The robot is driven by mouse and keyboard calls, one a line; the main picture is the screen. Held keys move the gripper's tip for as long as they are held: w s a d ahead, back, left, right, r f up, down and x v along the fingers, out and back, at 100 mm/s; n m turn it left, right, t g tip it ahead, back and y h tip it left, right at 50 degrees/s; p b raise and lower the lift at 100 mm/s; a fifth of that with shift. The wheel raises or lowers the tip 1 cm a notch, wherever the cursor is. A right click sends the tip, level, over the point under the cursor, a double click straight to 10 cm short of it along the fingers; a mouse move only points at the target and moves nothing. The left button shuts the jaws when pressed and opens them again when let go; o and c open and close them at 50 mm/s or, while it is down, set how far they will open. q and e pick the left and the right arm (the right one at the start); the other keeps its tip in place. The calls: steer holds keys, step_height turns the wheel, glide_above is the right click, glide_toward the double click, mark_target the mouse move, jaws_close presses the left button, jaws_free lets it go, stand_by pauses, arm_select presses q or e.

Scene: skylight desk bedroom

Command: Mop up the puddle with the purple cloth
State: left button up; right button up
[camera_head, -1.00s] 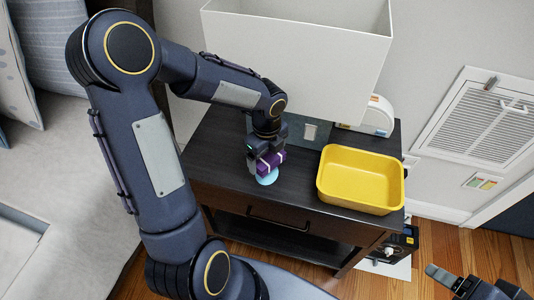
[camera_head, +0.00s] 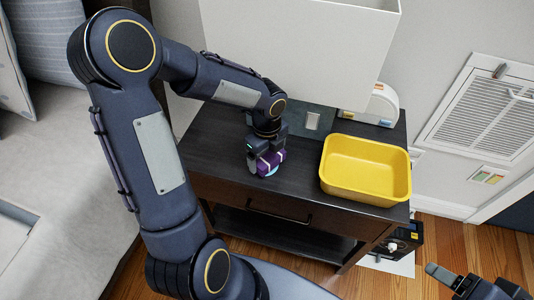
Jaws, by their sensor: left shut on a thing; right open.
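The purple cloth (camera_head: 271,159), folded with a pale stripe, is held in my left gripper (camera_head: 264,162) low over the dark nightstand (camera_head: 220,148). The gripper is shut on it. A small part of the light-blue puddle (camera_head: 272,172) shows at the cloth's lower edge on the nightstand top; the rest is hidden under the cloth and gripper. I cannot tell whether the cloth touches the surface. My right gripper (camera_head: 448,280) is at the lower right, over the floor, open and with nothing visible in it.
A yellow bin (camera_head: 365,193) stands on the nightstand's right side. A white lampshade (camera_head: 305,50) rises behind, with a white rounded device (camera_head: 380,106) at the back right. The bed (camera_head: 60,190) lies left. A dark device (camera_head: 403,240) stands beside the nightstand's lower right.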

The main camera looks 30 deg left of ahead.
arm_select(q)
steer(key=shift+f+b, duration=0.45)
steer(key=shift+f, duration=0.15)
stand_by(0.3)
steer(key=shift+a+r+p, duration=0.1)
steer(key=shift+a+p, duration=0.2)
steer(key=shift+a, duration=0.7)
steer(key=shift+d, duration=0.15)
steer(key=shift+d, duration=0.9)
steer(key=shift+d, duration=0.15)
